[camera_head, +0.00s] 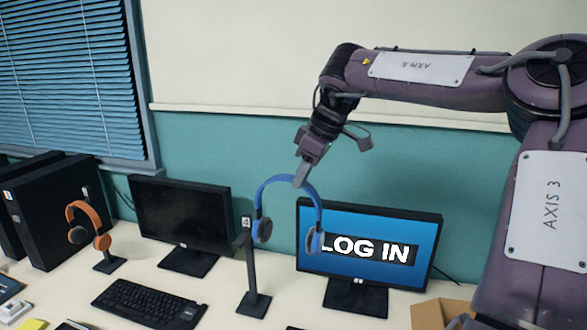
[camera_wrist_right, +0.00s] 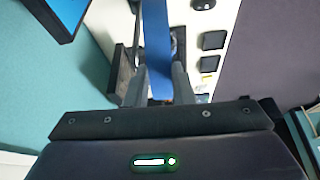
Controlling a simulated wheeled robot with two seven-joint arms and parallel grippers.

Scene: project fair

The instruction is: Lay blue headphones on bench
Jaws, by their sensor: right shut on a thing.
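The blue headphones (camera_head: 262,197) hang by their band from my right gripper (camera_head: 303,178), in front of the wall. The right gripper is shut on the top of the band. In the right wrist view the blue band (camera_wrist_right: 157,45) runs between the two fingers (camera_wrist_right: 160,85). The ear cups hang on either side of the band, one beside a dark headphone stand (camera_head: 250,270) and one in front of the lit monitor's left edge. Whether the cups touch the stand cannot be told. The white bench (camera_head: 225,285) is below. My left gripper is not in view.
Orange headphones (camera_head: 83,208) hang on another stand at the left. A dark monitor (camera_head: 180,212), a lit LOG IN monitor (camera_head: 345,225) and a keyboard (camera_head: 150,303) stand on the bench. A cardboard box (camera_head: 440,312) is at the lower right. Some bare bench lies around the stand's base.

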